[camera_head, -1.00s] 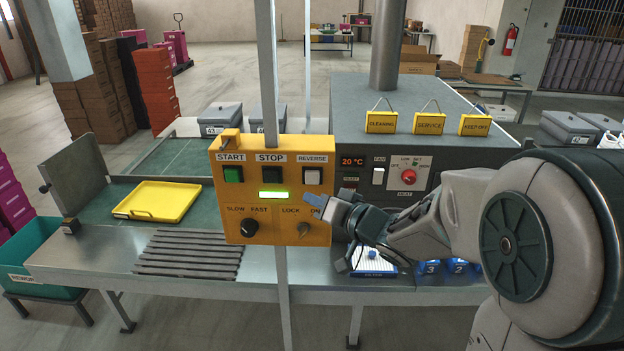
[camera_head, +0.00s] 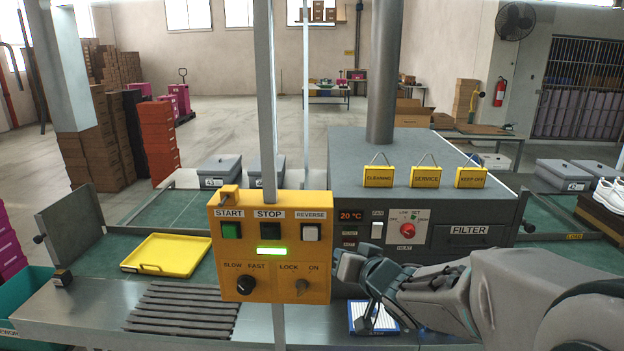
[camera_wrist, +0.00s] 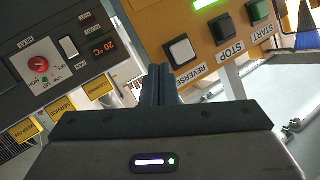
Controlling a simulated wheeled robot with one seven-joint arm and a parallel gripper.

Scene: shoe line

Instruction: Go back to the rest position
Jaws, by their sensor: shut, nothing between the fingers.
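My gripper (camera_head: 343,266) is shut and empty. In the head view it hangs just right of the yellow control box (camera_head: 270,246), over the front of the metal bench. I cannot tell whether it touches the box. In the wrist view the two fingers (camera_wrist: 160,84) are together, pointing between the yellow box (camera_wrist: 190,25) and the grey oven panel (camera_wrist: 60,45). The box carries START, STOP and REVERSE buttons, a lit green display, a SLOW/FAST knob and a LOCK/ON switch.
A grey oven (camera_head: 350,150) with a red knob and yellow hanging signs stands behind. A yellow tray (camera_head: 168,255) lies on the green belt at left. A metal post (camera_head: 265,90) bears the box. A blue-edged white pad (camera_head: 374,317) lies below my gripper.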

